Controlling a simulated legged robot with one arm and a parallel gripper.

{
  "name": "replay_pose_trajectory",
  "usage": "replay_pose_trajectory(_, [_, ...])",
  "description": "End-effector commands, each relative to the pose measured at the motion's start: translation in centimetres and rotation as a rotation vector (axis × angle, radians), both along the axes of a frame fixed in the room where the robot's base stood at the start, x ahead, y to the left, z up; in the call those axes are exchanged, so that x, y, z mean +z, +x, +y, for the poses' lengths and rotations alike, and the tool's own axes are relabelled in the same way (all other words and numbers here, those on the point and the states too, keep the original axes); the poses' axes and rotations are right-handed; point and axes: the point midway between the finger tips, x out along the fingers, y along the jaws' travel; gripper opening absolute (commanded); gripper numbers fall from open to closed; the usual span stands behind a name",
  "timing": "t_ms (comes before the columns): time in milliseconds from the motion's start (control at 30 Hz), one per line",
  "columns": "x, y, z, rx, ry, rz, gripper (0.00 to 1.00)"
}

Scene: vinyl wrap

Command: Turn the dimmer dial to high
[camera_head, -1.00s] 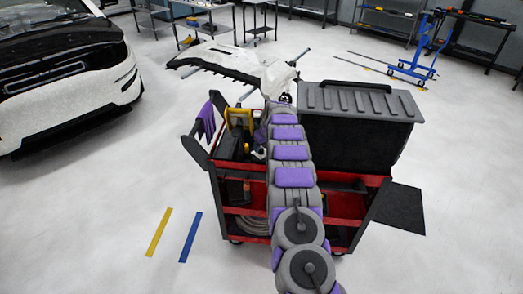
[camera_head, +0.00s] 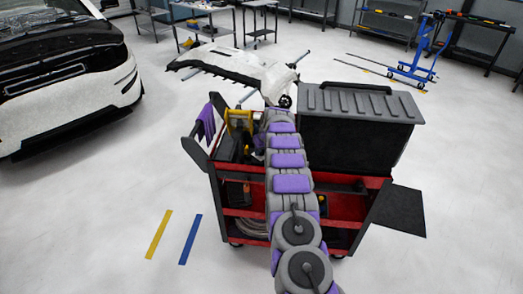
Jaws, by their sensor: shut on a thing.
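I cannot make out the dimmer dial in the head view. My grey and purple arm reaches away over the middle of a red and black tool cart (camera_head: 243,176). Its far end is beside the grey ribbed box on the cart. My gripper cannot be made out past the arm's far end, so what the jaws hold is hidden. A small dark round part (camera_head: 285,101) shows just beyond the arm's end, and I cannot tell what it is.
The grey ribbed box (camera_head: 352,133) fills the cart's right side. A yellow item (camera_head: 238,120) and purple cloth (camera_head: 206,122) are at its left. A white bumper part (camera_head: 236,64) lies on a stand behind. A white car (camera_head: 68,75) stands left.

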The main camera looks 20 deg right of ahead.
Motion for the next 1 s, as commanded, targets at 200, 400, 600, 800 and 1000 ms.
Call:
replay_pose_trajectory(200, [0.01, -0.01, -0.09, -0.001, -0.001, 0.000, 0.00])
replay_pose_trajectory(400, [0.08, -0.03, -0.06, -0.014, -0.001, 0.000, 0.00])
replay_pose_trajectory(600, [0.37, 0.05, 0.09, -0.085, -0.002, 0.000, 0.00])
replay_pose_trajectory(800, [0.60, 0.09, 0.21, -0.228, -0.003, -0.002, 0.00])
replay_pose_trajectory(1000, [0.42, 0.07, 0.35, -0.405, -0.003, 0.001, 0.00])
